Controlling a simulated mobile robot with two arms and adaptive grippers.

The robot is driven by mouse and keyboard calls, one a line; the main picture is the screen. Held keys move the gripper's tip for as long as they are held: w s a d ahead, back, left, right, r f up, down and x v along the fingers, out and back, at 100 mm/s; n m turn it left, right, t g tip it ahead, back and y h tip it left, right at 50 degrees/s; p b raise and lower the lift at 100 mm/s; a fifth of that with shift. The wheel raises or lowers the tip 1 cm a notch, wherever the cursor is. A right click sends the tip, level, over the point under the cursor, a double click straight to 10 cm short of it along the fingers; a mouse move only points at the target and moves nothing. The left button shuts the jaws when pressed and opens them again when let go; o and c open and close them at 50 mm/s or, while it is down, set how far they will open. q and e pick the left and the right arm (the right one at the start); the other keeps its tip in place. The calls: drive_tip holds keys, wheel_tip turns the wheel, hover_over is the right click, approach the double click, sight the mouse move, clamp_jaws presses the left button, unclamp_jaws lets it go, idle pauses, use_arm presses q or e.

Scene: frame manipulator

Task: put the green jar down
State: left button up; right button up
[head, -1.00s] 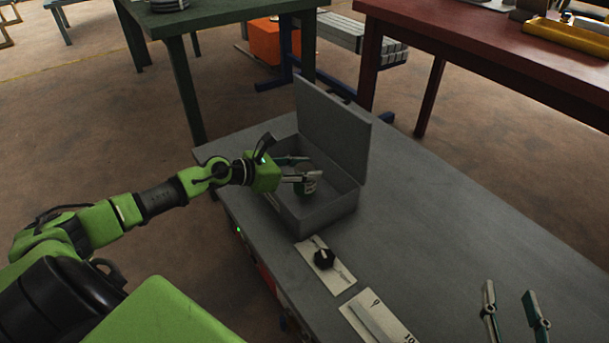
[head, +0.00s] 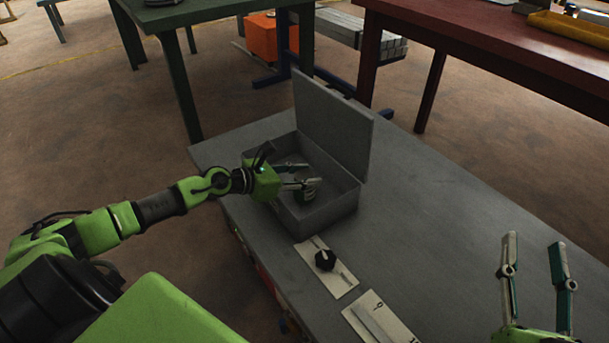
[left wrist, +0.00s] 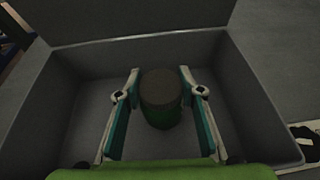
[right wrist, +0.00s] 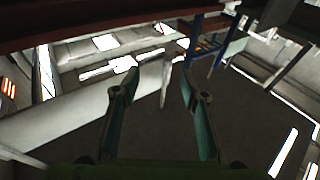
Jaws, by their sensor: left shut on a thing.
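The green jar (head: 308,194) is inside the open grey box (head: 322,215) on the grey bench. My left gripper (head: 308,174) reaches into the box from the left and is shut on the jar. In the left wrist view the jar (left wrist: 161,100), with a dark grey-brown top, is upright between the two fingers. I cannot tell whether its base touches the box floor. My right gripper (head: 534,240) is open and empty at the lower right, over the bench.
The box lid (head: 335,125) stands raised at the back. A plate with a black knob (head: 325,260) and another pale plate (head: 378,318) lie in front of the box. The bench right of the box is clear. A red table (head: 470,50) and a green table (head: 200,12) stand behind.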

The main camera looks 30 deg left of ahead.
drive_tip(key=shift+r, duration=0.1)
use_arm(q)
drive_tip(key=o, duration=1.3)
drive_tip(key=shift+f, duration=0.1)
use_arm(e)
drive_tip(key=shift+s+r, duration=0.1)
drive_tip(key=shift+r, duration=0.15)
use_arm(q)
drive_tip(key=v, duration=0.7)
drive_tip(key=shift+d+p, duration=0.1)
drive_tip(key=shift+p, duration=0.25)
drive_tip(key=shift+p+v, duration=0.75)
drive_tip(key=shift+v, duration=1.85)
use_arm(e)
wheel_tip(320, 180, down, 12)
drive_tip(key=d+g+h, duration=0.1)
drive_tip(key=g+h, duration=0.1)
drive_tip(key=g, duration=0.3)
drive_tip(key=shift+s+d+g, duration=0.4)
drive_tip(key=shift+s, duration=0.05)
drive_tip(key=shift+r, duration=0.1)
